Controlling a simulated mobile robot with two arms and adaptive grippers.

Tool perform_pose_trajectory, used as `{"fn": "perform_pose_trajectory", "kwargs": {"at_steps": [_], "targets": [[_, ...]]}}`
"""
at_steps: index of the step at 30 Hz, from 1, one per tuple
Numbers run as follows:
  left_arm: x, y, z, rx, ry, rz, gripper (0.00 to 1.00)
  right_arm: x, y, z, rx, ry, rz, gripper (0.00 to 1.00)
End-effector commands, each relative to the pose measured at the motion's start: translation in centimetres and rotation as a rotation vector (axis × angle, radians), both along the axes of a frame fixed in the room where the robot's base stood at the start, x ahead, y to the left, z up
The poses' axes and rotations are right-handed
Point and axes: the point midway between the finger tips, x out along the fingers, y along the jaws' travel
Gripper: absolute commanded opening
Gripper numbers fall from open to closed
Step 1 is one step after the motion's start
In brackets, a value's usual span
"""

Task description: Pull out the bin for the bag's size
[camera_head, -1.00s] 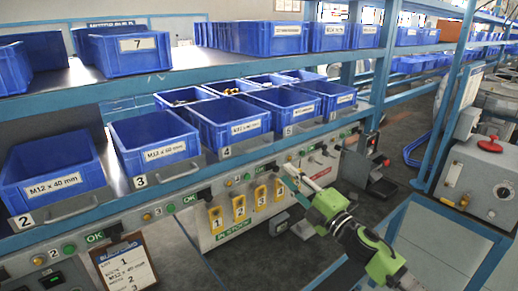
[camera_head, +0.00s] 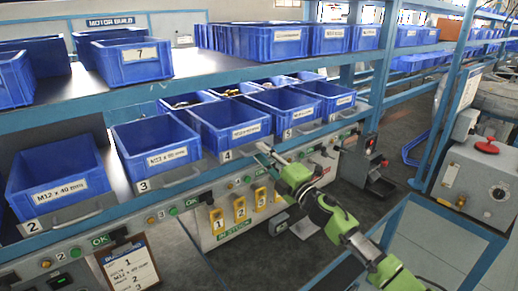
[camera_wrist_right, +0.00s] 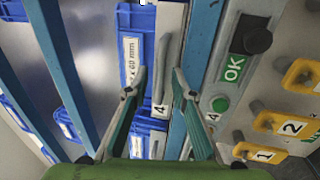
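Blue bins stand in a row on the lower shelf: bin 2 (camera_head: 60,193), bin 3 (camera_head: 165,158), bin 4 (camera_head: 240,134) and bin 5 (camera_head: 296,116). Bin 2's label reads M12 x 40 mm; the label on bin 4 is too small to read in the head view. My right gripper (camera_head: 264,152) is in front of bin 4's handle. In the right wrist view the gripper (camera_wrist_right: 154,88) is open and empty, its fingers apart near the tag 4 and the metal handle (camera_wrist_right: 164,50). No bag is seen. My left gripper is out of view.
A front rail below the bins carries green buttons and OK signs (camera_head: 192,201). Yellow numbered holders (camera_head: 239,208) and a clipboard (camera_head: 128,262) hang below it. More bins, including bin 7 (camera_head: 135,66), stand on the upper shelf. A grey machine with a red button (camera_head: 486,146) is at right.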

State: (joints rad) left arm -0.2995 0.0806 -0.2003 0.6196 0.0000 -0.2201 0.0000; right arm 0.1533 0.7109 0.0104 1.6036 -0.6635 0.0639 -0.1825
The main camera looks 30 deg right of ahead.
Motion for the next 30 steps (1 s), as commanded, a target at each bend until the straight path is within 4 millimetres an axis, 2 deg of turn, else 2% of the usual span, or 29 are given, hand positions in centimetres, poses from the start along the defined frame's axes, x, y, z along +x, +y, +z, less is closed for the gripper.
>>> {"fn": "perform_pose_trajectory", "kwargs": {"at_steps": [6, 16, 17, 19, 20, 26, 30], "targets": [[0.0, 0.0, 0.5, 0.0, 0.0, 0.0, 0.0, 1.7, 0.2, 0.4, 0.001, 0.0, 0.0, 0.24], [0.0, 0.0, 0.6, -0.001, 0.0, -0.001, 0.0, 2.0, 0.2, 0.3, 0.001, 0.001, 0.001, 0.24], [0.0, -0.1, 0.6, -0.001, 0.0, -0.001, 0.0, 2.0, 0.2, 0.3, 0.001, 0.001, 0.001, 0.21], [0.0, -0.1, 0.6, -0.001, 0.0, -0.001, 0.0, 2.0, 0.2, 0.3, 0.001, 0.001, 0.001, 0.03], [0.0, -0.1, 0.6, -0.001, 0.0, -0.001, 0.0, 2.0, 0.2, 0.3, 0.001, 0.001, 0.001, 0.0], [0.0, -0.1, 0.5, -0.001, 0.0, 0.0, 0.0, 2.0, 0.2, 0.3, 0.001, 0.001, 0.001, 0.0], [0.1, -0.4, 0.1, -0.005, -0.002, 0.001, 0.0, 2.0, -0.7, 0.1, 0.0, 0.002, -0.001, 0.0]]}}
